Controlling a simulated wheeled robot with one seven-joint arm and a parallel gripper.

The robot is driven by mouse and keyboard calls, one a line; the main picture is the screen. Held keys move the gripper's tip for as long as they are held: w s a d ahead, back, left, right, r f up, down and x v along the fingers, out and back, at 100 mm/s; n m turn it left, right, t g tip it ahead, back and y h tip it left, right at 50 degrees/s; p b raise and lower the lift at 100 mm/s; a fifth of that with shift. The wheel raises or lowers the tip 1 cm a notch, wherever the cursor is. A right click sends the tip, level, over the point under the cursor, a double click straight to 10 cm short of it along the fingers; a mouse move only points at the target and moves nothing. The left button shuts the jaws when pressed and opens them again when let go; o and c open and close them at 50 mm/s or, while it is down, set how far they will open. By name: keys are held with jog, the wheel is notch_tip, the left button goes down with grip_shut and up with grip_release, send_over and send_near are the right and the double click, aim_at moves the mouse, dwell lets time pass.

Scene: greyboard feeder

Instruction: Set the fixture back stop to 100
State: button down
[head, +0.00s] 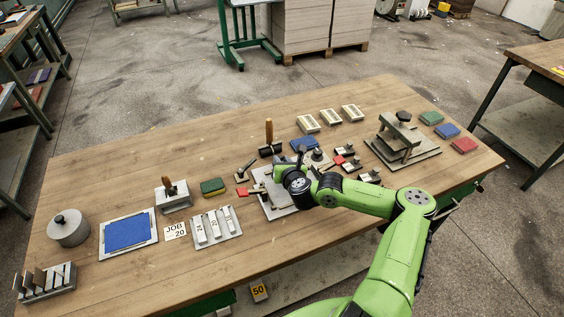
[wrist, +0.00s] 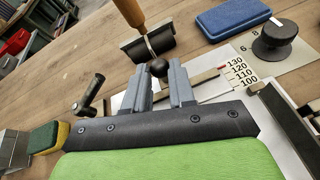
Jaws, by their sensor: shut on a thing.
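The fixture (head: 275,207) is a pale plate on the bench, partly hidden under my arm in the head view. Its printed scale (wrist: 240,73) reads 130, 120, 110, 100 from far to near in the wrist view. The back stop bar (wrist: 208,80) runs across the plate toward the scale. A small red mark shows at the bar's scale end, near 130 and 120; the exact reading is unclear. My gripper (wrist: 160,80) is shut on the back stop's round black knob (wrist: 158,68), which shows between the two grey fingers.
A wooden-handled roller (wrist: 148,45) stands just behind the gripper. A blue pad (wrist: 232,16) and a black-knobbed dial (wrist: 275,40) are at the back right. A green and yellow sponge (wrist: 47,137) is to the left. A press (head: 400,140) stands on the bench's right side.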

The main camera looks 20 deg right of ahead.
jog(key=shift+s+p, duration=0.6)
jog(key=shift+s, duration=1.05)
jog(key=shift+f, duration=0.1)
jog(key=c, duration=0.9)
grip_release()
jog(key=shift+s, duration=0.15)
jog(key=shift+c, duration=0.2)
